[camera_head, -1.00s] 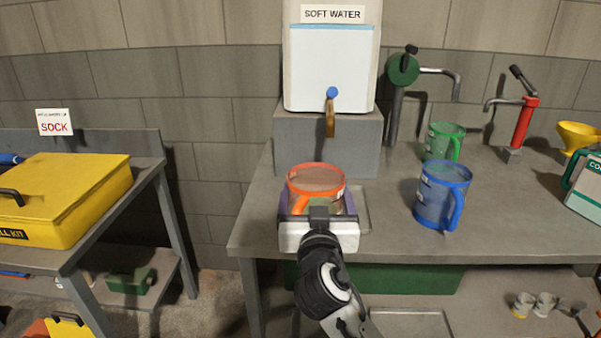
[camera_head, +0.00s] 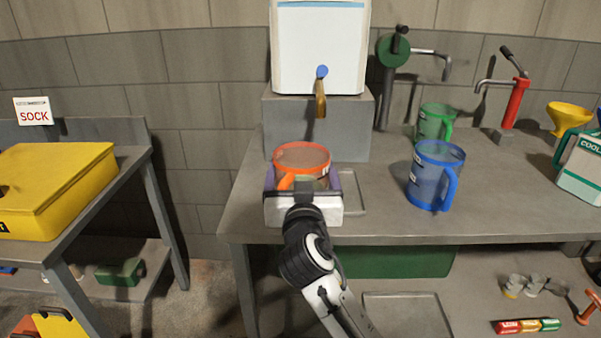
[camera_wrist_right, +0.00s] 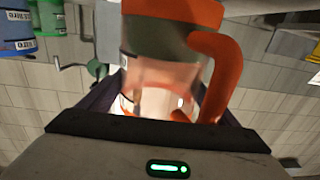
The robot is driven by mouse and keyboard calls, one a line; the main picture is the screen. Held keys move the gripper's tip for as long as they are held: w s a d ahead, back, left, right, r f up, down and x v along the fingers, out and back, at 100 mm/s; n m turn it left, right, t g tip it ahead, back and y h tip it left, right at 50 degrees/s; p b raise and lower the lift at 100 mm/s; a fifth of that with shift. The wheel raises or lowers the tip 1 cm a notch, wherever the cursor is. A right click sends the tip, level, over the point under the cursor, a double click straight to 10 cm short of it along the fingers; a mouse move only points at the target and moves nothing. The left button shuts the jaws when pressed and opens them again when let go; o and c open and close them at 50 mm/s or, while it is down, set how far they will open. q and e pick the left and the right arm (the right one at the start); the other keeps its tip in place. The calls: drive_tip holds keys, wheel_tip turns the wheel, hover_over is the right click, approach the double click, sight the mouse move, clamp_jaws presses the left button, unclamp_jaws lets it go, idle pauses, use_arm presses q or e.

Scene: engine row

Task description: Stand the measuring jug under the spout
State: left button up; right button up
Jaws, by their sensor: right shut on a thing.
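An orange-rimmed clear measuring jug (camera_head: 302,156) stands upright in my right gripper (camera_head: 303,180), near the front left of the bench. The right gripper is shut on the jug, its fingers on both sides of the body; the jug (camera_wrist_right: 165,45) also fills the middle of the right wrist view. The spout (camera_head: 321,98) is a brass tap with a blue knob on the white water tank (camera_head: 318,50), above and behind the jug. The jug's base is hidden by the gripper. My left gripper is not in view.
The tank stands on a grey block (camera_head: 316,125). A shallow tray (camera_head: 350,192) lies right of the jug. A blue jug (camera_head: 434,178) and a green jug (camera_head: 435,121) stand further right, with a green pump (camera_head: 392,52) and a red pump (camera_head: 516,103) behind. A yellow case (camera_head: 50,185) sits on the left table.

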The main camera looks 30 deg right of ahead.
sight(306, 160)
drive_tip(key=shift+w+f+b, duration=0.1)
drive_tip(key=shift+f+b, duration=0.25)
drive_tip(key=shift+f, duration=0.2)
drive_tip(key=shift+w+d+r, duration=0.1)
drive_tip(key=shift+w+d, duration=0.05)
drive_tip(key=shift+d, duration=0.15)
drive_tip(key=shift+w+d, duration=0.75)
drive_tip(key=shift+d, duration=0.15)
drive_tip(key=shift+w+d+b, duration=0.15)
drive_tip(key=shift+w+d, duration=1.05)
drive_tip(key=shift+d, duration=0.3)
drive_tip(key=shift+w+d+b, duration=0.15)
drive_tip(key=shift+w+d, duration=1.05)
drive_tip(key=shift+d, duration=0.25)
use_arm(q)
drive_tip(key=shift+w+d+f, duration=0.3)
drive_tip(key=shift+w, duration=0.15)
use_arm(e)
drive_tip(key=shift+w+d, duration=0.5)
drive_tip(key=shift+d, duration=0.1)
use_arm(q)
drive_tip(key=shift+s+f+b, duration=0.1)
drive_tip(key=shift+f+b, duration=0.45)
drive_tip(key=shift+b, duration=0.1)
use_arm(e)
drive_tip(key=shift+f, duration=0.7)
